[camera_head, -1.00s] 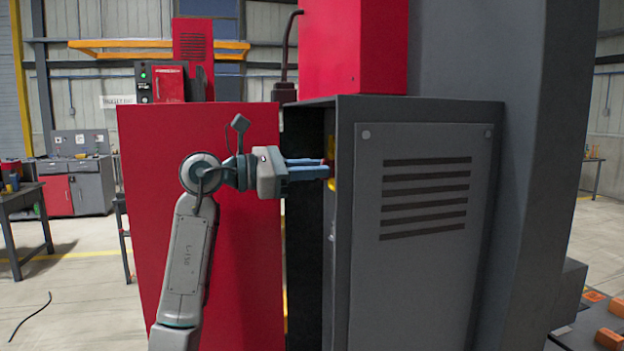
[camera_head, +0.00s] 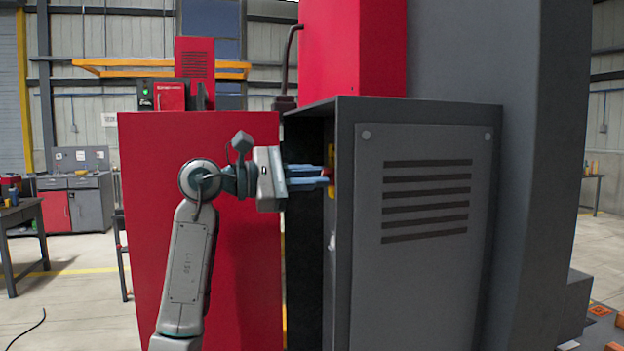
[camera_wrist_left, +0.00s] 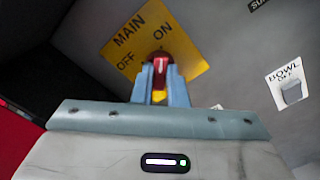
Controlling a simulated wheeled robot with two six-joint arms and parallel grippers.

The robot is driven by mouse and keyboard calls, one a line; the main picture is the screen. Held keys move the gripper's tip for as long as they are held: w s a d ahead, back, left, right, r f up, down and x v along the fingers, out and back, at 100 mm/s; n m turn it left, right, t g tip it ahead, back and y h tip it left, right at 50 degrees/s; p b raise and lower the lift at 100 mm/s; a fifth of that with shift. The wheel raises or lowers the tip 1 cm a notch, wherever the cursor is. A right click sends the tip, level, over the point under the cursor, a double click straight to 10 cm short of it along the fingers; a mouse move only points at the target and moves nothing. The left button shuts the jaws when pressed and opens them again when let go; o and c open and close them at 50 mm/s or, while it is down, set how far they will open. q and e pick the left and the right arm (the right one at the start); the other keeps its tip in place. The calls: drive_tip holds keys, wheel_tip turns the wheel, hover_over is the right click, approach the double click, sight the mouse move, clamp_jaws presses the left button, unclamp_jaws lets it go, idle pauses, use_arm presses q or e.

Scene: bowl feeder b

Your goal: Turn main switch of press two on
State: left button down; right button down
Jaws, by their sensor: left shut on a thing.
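The main switch is a red knob (camera_wrist_left: 160,62) on a yellow plate (camera_wrist_left: 184,50) marked MAIN, OFF and ON, inside the open grey cabinet (camera_head: 340,240). In the left wrist view the plate looks tilted, and a pale mark on the knob runs roughly up and down the picture. My left gripper (camera_wrist_left: 160,74) is shut on the knob, with one blue finger on each side. In the head view the left gripper (camera_head: 328,176) reaches into the cabinet from the left, and its fingertips meet the plate's edge (camera_head: 331,159). My right gripper is in neither view.
A small bowl switch (camera_wrist_left: 291,92) with its own label sits on the same panel, to the right. The cabinet's vented side panel (camera_head: 425,265) stands right of my gripper. A red cabinet (camera_head: 150,220) stands behind my left arm.

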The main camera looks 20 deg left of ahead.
use_arm(q)
drive_tip(key=c, duration=1.4)
unclamp_jaws()
drive_tip(key=shift+c, duration=0.2)
